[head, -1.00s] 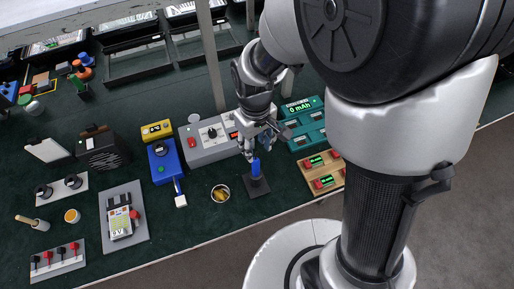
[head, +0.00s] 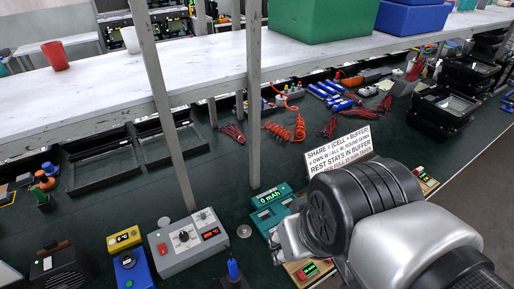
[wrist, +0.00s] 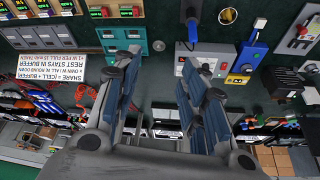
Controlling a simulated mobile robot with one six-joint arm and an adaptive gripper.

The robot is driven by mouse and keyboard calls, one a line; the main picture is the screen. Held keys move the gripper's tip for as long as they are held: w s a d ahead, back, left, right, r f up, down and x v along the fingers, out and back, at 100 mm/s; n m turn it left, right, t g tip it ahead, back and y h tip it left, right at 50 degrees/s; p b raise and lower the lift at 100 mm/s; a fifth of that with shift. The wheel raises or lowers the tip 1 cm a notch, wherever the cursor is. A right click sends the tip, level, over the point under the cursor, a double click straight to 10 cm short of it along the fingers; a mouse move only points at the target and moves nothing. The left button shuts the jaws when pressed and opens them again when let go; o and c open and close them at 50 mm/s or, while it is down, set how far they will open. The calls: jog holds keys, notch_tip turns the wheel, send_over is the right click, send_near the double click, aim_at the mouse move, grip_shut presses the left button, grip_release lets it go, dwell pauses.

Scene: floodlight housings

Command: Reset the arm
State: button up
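My gripper (wrist: 158,95) shows in the wrist view with its two fingers spread well apart and nothing between them. In the head view my arm fills the lower right, and the fingers are hidden from sight there. A blue cell (head: 233,268) stands upright in a dark holder near the bottom of the head view, apart from my arm. The teal charger reading 0 mAh (head: 272,205) sits just left of my arm. The grey unit with a red display (head: 188,240) stands left of the blue cell.
A white sign (head: 338,158) stands behind my arm. Two upright posts (head: 254,110) rise from the bench to a white shelf (head: 200,75) with a green crate (head: 318,20). Black trays (head: 103,165), red coiled cable (head: 288,130) and blue cells (head: 325,90) lie behind.

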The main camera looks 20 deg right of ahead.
jog(key=shift+s+d+r, duration=0.15)
jog(key=shift+s+d, duration=0.05)
jog(key=shift+s, duration=0.3)
jog(key=shift+f+b, duration=0.45)
